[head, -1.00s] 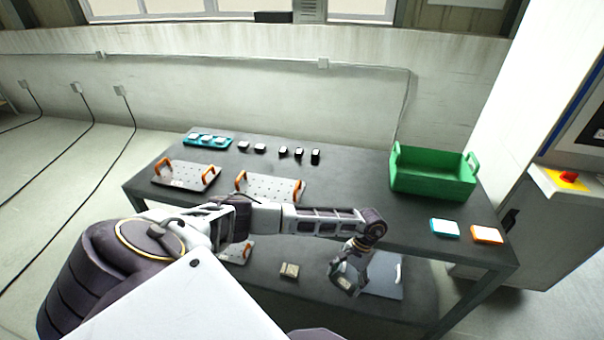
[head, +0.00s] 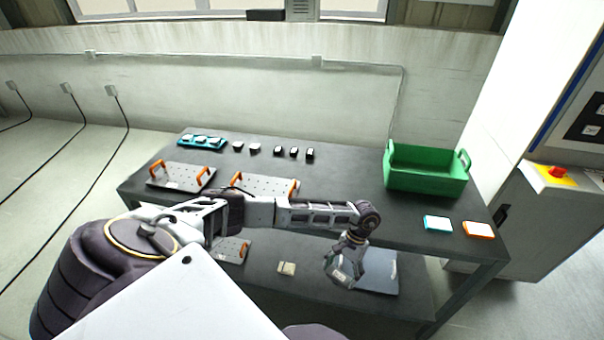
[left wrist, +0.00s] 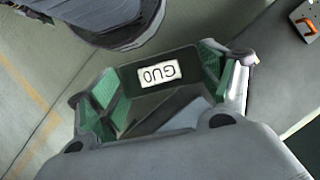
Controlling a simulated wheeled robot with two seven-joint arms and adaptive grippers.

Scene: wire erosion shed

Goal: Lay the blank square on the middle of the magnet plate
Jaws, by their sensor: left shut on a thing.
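My left gripper (head: 344,272) hangs over the front of the table, in front of a flat grey-blue plate (head: 382,272) at a lower level. In the left wrist view my left gripper (left wrist: 158,82) is shut on a dark block with a white lettered label (left wrist: 160,75), which I take as the blank. The block sits between the green finger pads, and its underside is hidden. Two perforated plates with orange handles lie on the table, one at left (head: 180,178) and one at centre (head: 264,187). I cannot tell which plate is the magnet plate. My right gripper is not in view.
A green crate (head: 426,182) stands at the right of the table. A teal tray (head: 202,142) and several dark blocks line the back. A small tan block (head: 287,268) and another orange-handled plate (head: 236,250) lie lower.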

